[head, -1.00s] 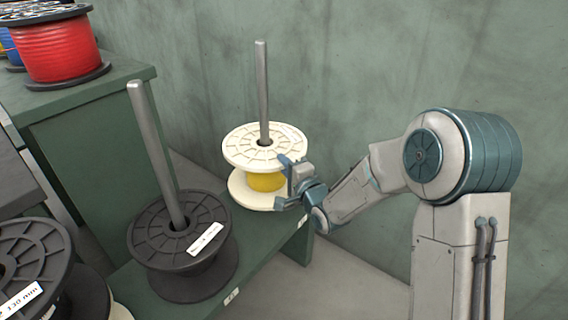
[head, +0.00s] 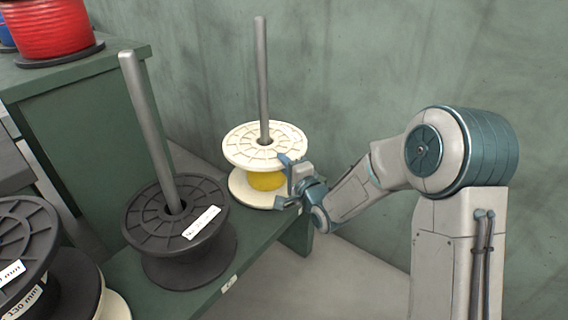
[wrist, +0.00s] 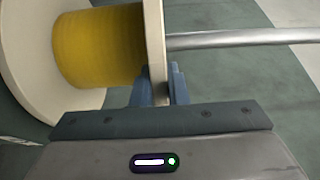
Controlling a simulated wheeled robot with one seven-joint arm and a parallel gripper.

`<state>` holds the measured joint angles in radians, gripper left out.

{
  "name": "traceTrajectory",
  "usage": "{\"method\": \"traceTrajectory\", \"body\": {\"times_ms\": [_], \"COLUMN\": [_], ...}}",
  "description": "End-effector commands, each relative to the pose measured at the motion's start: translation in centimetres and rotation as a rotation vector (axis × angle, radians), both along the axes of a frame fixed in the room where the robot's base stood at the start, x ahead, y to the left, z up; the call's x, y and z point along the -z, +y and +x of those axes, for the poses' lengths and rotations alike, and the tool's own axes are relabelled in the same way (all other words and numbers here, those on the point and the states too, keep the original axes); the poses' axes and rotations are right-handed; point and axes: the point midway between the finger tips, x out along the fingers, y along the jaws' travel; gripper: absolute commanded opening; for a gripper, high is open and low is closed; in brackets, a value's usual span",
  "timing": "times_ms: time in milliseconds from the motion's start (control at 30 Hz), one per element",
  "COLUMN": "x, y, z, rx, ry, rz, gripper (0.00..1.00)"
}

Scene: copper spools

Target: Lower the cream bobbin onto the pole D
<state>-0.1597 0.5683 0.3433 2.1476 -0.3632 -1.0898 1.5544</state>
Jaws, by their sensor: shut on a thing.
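The cream bobbin (head: 242,150), wound with yellow wire (head: 266,181), is threaded on the grey pole at the bench's far end (head: 262,75). The pole comes up through its hub and stands well above it. I cannot read a letter D there. My gripper (head: 287,180) is shut on the right edge of the bobbin's upper flange. The wrist view shows the flange (wrist: 154,40) between the fingers (wrist: 160,88), with the pole (wrist: 240,38) coming out beyond it. The bobbin looks level and low over the bench; I cannot tell whether its lower flange touches.
A black spool (head: 150,222) sits on a nearer pole (head: 148,120) on the green bench (head: 185,296). More spools (head: 25,245) stand at the lower left. A red spool (head: 55,30) rests on a green cabinet (head: 85,70). The wall is behind; floor shows right of the bench.

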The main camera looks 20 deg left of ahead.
Motion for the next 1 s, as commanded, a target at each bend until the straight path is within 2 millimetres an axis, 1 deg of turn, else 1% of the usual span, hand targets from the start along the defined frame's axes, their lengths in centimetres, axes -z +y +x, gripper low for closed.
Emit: {"method": "traceTrajectory", "body": {"times_ms": [33, 167, 600, 867, 900, 967, 1000], "x": [-0.41, -0.42, 0.40, 0.38, 0.38, 0.39, 0.42], "y": [0.06, 0.06, -0.06, -0.04, -0.04, -0.04, -0.06], "z": [0.06, 0.06, -0.03, -0.06, -0.06, -0.06, -0.06], "rx": [0.000, 0.000, 0.000, -0.001, -0.001, -0.001, -0.001], "ry": [-0.009, -0.009, -0.009, -0.009, -0.009, -0.009, -0.008], "rz": [0.006, 0.006, 0.006, 0.006, 0.006, 0.006, 0.005], "gripper": [0.00, 0.00, 0.00, 0.00, 0.16, 0.33, 0.39]}}
